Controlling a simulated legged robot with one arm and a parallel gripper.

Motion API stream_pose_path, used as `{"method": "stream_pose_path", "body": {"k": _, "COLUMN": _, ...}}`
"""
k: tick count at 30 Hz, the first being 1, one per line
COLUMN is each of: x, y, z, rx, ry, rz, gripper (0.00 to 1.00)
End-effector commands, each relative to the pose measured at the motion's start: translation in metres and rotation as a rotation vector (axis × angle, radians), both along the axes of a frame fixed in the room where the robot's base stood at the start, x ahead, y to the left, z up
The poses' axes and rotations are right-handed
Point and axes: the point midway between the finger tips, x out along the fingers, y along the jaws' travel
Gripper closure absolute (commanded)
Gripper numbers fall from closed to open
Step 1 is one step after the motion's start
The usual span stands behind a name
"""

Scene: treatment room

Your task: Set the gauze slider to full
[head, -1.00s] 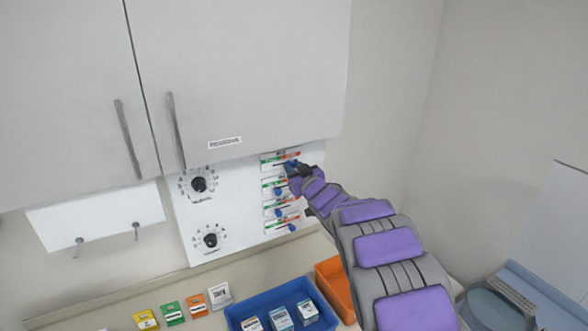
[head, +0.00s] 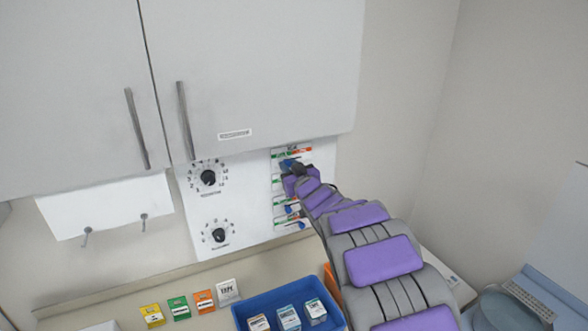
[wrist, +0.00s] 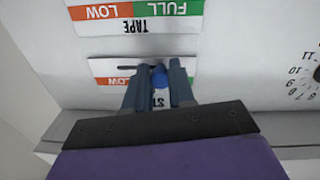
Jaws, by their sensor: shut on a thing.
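My gripper (head: 298,172) is at the top slider of the white wall panel. The wrist view, upside down, shows my gripper (wrist: 159,70) with both fingers shut around the blue slider knob (wrist: 159,78). The knob (head: 287,163) also shows in the head view. The slider's plate has an orange LOW end (wrist: 117,82); its name is mostly hidden, so I cannot read whether it is gauze. A dark slot shows on the LOW side of the knob. The knob stands toward the plate's green side (head: 280,155), which is on the left in the head view.
The neighbouring slider plate reads TAPE (wrist: 140,28). Lower blue knobs (head: 301,225) sit close beneath my arm. Two black dials (head: 208,178) are left of the sliders, under a cabinet (head: 255,70). A blue bin (head: 247,306) with boxes stands on the counter below.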

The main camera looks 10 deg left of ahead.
Motion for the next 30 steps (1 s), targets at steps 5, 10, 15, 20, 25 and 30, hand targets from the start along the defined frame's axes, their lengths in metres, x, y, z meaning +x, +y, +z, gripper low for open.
{"method": "stream_pose_path", "body": {"k": 5, "x": -0.001, "y": 0.002, "z": 0.001, "rx": -0.001, "ry": -0.001, "rz": 0.003, "gripper": 0.65}}
{"method": "stream_pose_path", "body": {"k": 10, "x": 0.001, "y": 0.001, "z": -0.001, "rx": -0.001, "ry": 0.0, "rz": 0.002, "gripper": 0.51}}
{"method": "stream_pose_path", "body": {"k": 15, "x": 0.001, "y": -0.001, "z": -0.001, "rx": 0.001, "ry": 0.001, "rz": 0.001, "gripper": 0.51}}
{"method": "stream_pose_path", "body": {"k": 20, "x": -0.003, "y": -0.005, "z": 0.0, "rx": 0.001, "ry": 0.001, "rz": 0.0, "gripper": 0.51}}
{"method": "stream_pose_path", "body": {"k": 25, "x": -0.017, "y": -0.013, "z": 0.001, "rx": 0.001, "ry": -0.001, "rz": 0.0, "gripper": 0.51}}
{"method": "stream_pose_path", "body": {"k": 30, "x": -0.039, "y": -0.024, "z": -0.001, "rx": -0.002, "ry": 0.0, "rz": 0.0, "gripper": 0.51}}
